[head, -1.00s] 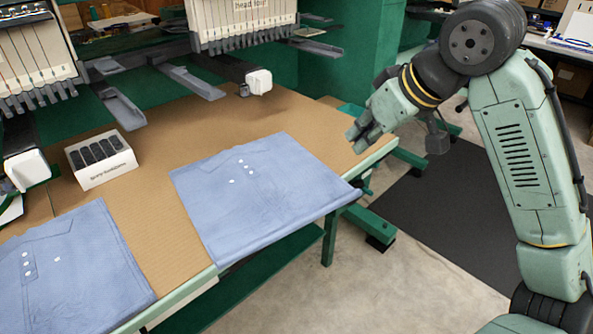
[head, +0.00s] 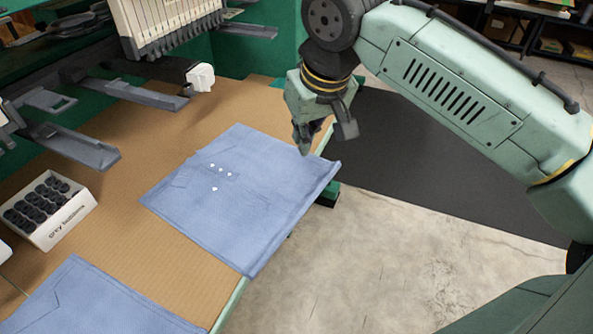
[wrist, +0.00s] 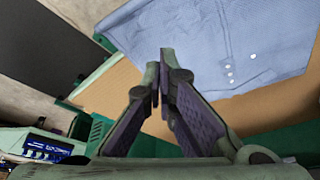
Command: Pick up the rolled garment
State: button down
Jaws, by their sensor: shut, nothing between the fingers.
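A blue garment (head: 235,195) with small white buttons lies mostly flat on the tan table, and its right edge, which looks slightly rolled or folded, reaches the table's front edge. It fills the upper right of the wrist view (wrist: 205,45). A second blue garment (head: 85,300) lies at the lower left in the head view. My gripper (head: 304,150) points down by the far right corner of the first garment. Its fingers (wrist: 162,85) are shut with nothing between them. I cannot tell whether the tips touch the cloth.
A white box of dark bobbins (head: 65,228) stands at the left on the tan tabletop (head: 150,255). Embroidery machine arms (head: 140,90) overhang the table's back. A dark mat (head: 420,160) and concrete floor lie to the right, clear.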

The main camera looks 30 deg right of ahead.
aim_at(312, 191)
jog(key=x, duration=0.8)
jog(key=shift+s+f+p, duration=0.1)
jog(key=shift+f+p, duration=0.05)
jog(key=shift+p, duration=0.2)
jog(key=s, duration=0.2)
jog(key=shift+s+p, duration=0.3)
jog(key=shift+p, duration=0.1)
jog(key=shift+s+a, duration=0.1)
jog(key=shift+s, duration=0.45)
jog(key=shift+s+p, duration=0.25)
jog(key=shift+p, duration=0.05)
jog(key=shift+s, duration=1.35)
jog(key=shift+w, duration=0.2)
